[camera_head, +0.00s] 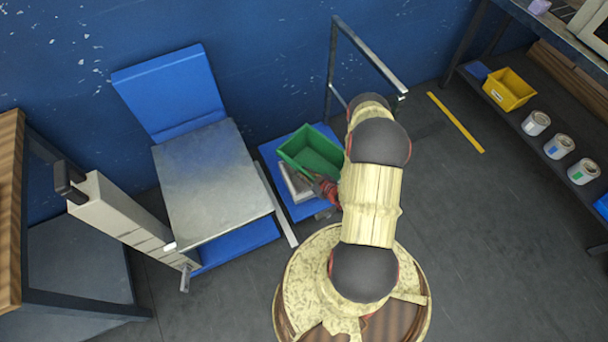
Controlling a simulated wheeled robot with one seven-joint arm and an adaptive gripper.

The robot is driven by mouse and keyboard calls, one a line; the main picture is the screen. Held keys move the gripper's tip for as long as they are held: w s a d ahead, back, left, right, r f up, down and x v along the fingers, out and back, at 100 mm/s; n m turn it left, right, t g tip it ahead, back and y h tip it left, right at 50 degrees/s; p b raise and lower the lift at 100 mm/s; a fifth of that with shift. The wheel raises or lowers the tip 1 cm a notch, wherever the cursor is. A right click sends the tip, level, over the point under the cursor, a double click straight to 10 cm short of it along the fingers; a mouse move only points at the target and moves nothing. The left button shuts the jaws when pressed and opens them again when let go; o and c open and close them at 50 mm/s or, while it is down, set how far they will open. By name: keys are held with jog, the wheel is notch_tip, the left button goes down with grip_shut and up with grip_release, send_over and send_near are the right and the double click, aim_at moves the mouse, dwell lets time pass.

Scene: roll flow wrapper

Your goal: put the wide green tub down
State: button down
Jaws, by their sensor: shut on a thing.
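The wide green tub (314,152) shows in the head view, just left of my arm, above a blue platform cart (303,211). My gripper (326,186) is at the tub's near side and is shut on it. The fingertips are small and partly hidden by my arm. A flat grey box (295,184) lies on the cart, partly under the tub in the picture. I cannot tell whether the tub touches the box or the cart, or hangs above them.
A grey-topped blue stand (212,180) is left of the cart. The cart's metal handle (368,52) rises behind my arm. A yellow strip (455,122) marks otherwise clear floor.

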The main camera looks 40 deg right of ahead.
jog(key=shift+w+d+r, duration=0.1)
jog(key=shift+r, duration=0.1)
jog(key=shift+f, duration=0.1)
jog(key=shift+f, duration=0.15)
jog(key=c, duration=1.8)
grip_release()
jog(key=shift+o, duration=0.6)
